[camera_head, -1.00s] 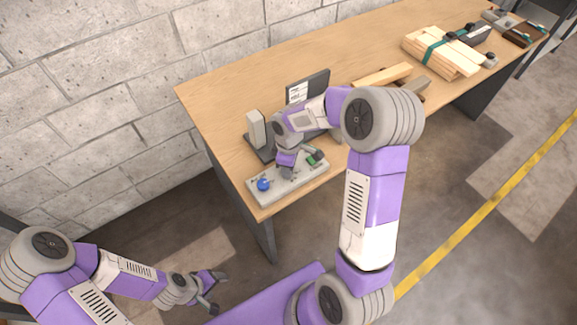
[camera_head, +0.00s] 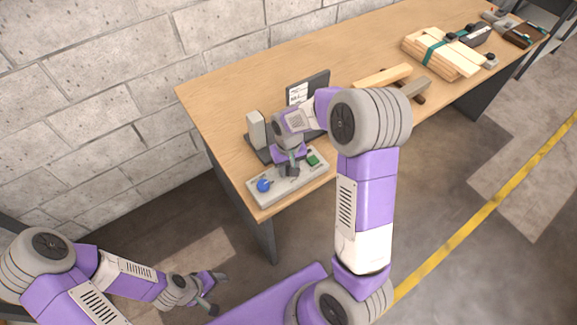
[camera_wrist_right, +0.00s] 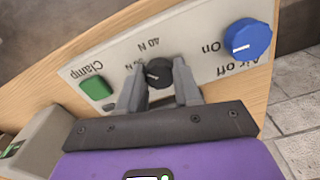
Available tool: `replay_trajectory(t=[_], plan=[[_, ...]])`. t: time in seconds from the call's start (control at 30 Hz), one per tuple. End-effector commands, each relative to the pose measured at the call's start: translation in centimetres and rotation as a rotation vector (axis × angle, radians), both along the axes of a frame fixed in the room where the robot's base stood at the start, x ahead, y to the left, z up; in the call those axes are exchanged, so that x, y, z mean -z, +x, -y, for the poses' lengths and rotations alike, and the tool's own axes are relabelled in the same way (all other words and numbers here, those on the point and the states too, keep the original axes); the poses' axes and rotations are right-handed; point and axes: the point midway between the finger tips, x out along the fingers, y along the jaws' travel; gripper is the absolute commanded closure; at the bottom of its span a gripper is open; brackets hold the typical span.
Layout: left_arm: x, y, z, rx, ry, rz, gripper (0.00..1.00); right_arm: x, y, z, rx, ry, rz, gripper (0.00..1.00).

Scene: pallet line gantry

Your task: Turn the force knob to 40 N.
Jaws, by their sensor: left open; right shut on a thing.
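The force knob (camera_wrist_right: 159,73) is a small black knob on a pale control panel (camera_head: 262,199). In the right wrist view it sits between the two fingers of my right gripper (camera_wrist_right: 160,68), which is shut on it. The lettering appears upside down there: "40 N" stands just above the knob, and another "N" label is partly covered by the left finger. I cannot tell clearly where the knob's mark points. In the head view my right gripper (camera_head: 290,168) hides the knob. My left gripper (camera_head: 212,287) is open and empty, low beside the table, away from the panel.
On the panel, a blue knob (camera_wrist_right: 248,39) marked "Air off" and "On" and a green "Clamp" button (camera_wrist_right: 96,88) flank the force knob. A grey upright block (camera_head: 256,130) and a dark screen stand behind. Wood pieces (camera_head: 383,76) lie farther right on the table.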

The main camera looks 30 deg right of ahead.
Motion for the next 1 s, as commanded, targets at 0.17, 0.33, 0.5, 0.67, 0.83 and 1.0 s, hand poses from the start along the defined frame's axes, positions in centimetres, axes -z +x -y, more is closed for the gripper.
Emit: replay_trajectory(t=[0.17, 0.33, 0.5, 0.67, 0.83, 1.0], plan=[[-0.5, 0.0, 0.0, 0.0, 0.0, 0.0, 0.35, -0.1, 0.0, 0.0, 0.169, -0.001, 0.001, 0.97], [-0.9, 0.0, 0.0, 0.0, 0.0, 0.0, 0.35, -0.1, 0.0, 0.0, 0.328, -0.001, 0.0, 0.97], [-1.5, 0.0, 0.0, 0.0, 0.0, 0.0, 0.35, -0.2, 0.0, 0.0, 0.474, -0.001, 0.0, 0.97], [-2.0, 0.0, 0.0, 0.0, 0.0, 0.0, 0.35, -0.1, 0.0, -0.1, 0.586, -0.001, 0.0, 0.97], [-2.3, 0.0, 0.0, 0.0, 0.0, 0.0, 0.35, -0.1, 0.0, -0.1, 0.674, 0.0, 0.0, 0.97], [-2.5, 0.0, 0.0, 0.0, 0.0, 0.0, 0.35, -0.1, 0.0, -0.1, 0.726, -0.001, 0.0, 0.97]])
